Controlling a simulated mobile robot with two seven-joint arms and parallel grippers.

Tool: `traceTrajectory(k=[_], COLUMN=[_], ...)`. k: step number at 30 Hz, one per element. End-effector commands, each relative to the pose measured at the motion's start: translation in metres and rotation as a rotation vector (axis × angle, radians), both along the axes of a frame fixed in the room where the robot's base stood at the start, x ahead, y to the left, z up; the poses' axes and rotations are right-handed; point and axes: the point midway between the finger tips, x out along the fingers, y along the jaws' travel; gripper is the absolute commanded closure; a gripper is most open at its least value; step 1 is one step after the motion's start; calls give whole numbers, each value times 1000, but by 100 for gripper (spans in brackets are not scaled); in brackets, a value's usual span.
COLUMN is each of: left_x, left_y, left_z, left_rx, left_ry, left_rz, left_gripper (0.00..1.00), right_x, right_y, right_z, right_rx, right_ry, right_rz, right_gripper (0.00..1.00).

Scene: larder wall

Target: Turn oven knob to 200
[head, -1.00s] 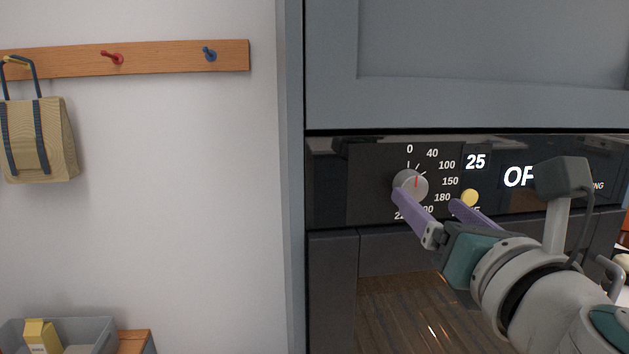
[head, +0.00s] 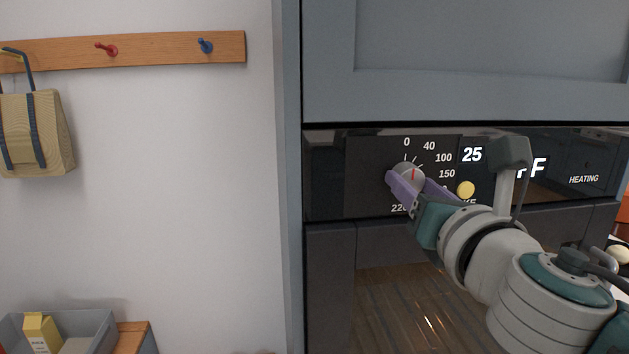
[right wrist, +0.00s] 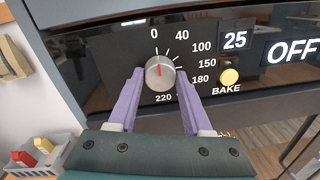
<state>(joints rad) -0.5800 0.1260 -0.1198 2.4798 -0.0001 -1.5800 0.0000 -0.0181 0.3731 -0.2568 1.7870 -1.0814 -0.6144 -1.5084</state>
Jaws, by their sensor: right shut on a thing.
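The round grey oven knob (head: 408,172) sits on the black control panel (head: 325,180); it also shows in the right wrist view (right wrist: 160,74). Its red mark points up, close to the 0. The printed scale runs clockwise from 0 past 40, 100, 150 and 180 to 220; the 200 is hidden behind my gripper. My right gripper (right wrist: 160,80) is shut on the knob, one purple finger on each side. My left gripper is not in view.
A yellow button (head: 466,189) marked BAKE is right of the knob, close to my right finger. The displays read 25 and OFF. A bag (head: 35,135) hangs from a peg rail (head: 150,53) at left, above a grey bin (head: 92,327).

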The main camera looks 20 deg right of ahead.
Motion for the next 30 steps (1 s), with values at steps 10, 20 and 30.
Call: traceTrajectory(k=[10, 20, 30], left_x=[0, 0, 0], left_y=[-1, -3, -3], left_z=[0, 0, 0], left_rx=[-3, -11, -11], left_ry=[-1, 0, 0], left_rz=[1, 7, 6], left_gripper=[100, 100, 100], right_x=[0, 0, 0], right_y=[0, 0, 0], right_z=[0, 0, 1], right_rx=[0, 25, 221], right_ry=[0, -6, -55], right_rz=[0, -1, -1], right_gripper=[99, 100, 100])
